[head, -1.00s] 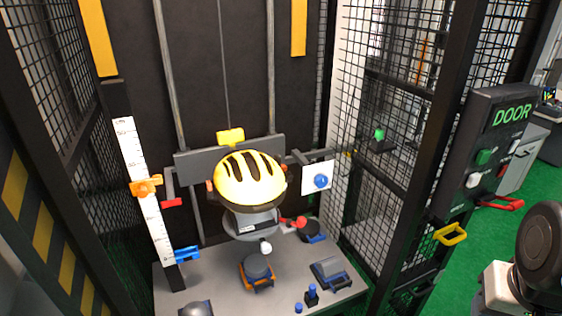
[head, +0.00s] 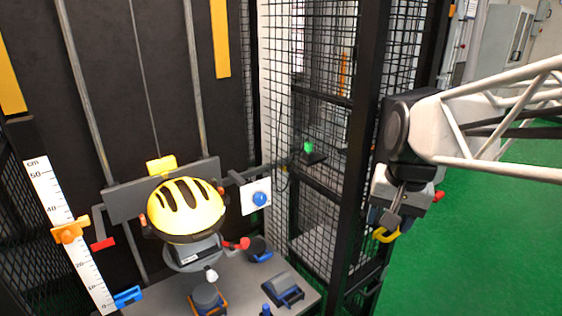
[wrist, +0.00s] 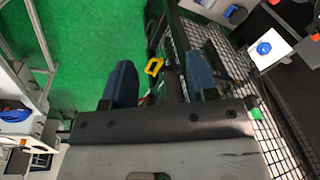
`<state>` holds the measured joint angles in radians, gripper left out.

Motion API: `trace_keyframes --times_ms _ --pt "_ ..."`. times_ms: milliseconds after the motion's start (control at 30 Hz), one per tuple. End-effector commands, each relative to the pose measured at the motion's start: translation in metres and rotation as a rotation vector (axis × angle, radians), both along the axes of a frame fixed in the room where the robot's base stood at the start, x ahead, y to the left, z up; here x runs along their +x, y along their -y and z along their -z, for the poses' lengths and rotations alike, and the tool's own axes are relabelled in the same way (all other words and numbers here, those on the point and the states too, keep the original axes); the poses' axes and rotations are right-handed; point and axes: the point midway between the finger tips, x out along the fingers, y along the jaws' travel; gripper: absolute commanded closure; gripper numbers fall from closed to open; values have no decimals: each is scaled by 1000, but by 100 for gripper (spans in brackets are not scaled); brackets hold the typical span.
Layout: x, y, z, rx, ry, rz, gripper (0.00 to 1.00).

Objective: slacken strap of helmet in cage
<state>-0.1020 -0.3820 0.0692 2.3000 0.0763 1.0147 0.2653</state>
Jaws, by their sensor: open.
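The yellow helmet (head: 187,208) with dark vents sits on a grey headform (head: 193,252) inside the cage. I cannot make out its strap clearly; a small white piece (head: 211,275) hangs below the headform. My gripper (head: 392,212) is outside the cage, to the right of the helmet and well apart from it. In the wrist view its two blue-grey fingers (wrist: 160,80) are spread and empty. A yellow handle (wrist: 154,66) shows between them, beyond the tips; it shows partly behind my gripper in the head view (head: 386,236).
The black cage post (head: 365,130) and mesh (head: 320,120) stand between my gripper and the helmet. A white plate with a blue knob (head: 260,199) is right of the helmet. A red-ended lever (head: 240,243) is below it. The scale (head: 68,235) stands left. Green floor (head: 470,230) is clear.

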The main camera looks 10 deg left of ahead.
Motion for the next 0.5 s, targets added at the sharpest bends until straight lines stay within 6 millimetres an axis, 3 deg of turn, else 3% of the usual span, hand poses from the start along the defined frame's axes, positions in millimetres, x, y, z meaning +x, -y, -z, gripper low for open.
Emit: trace_keyframes --times_ms 500 --pt "112 -74 -13 73 -107 130 47"
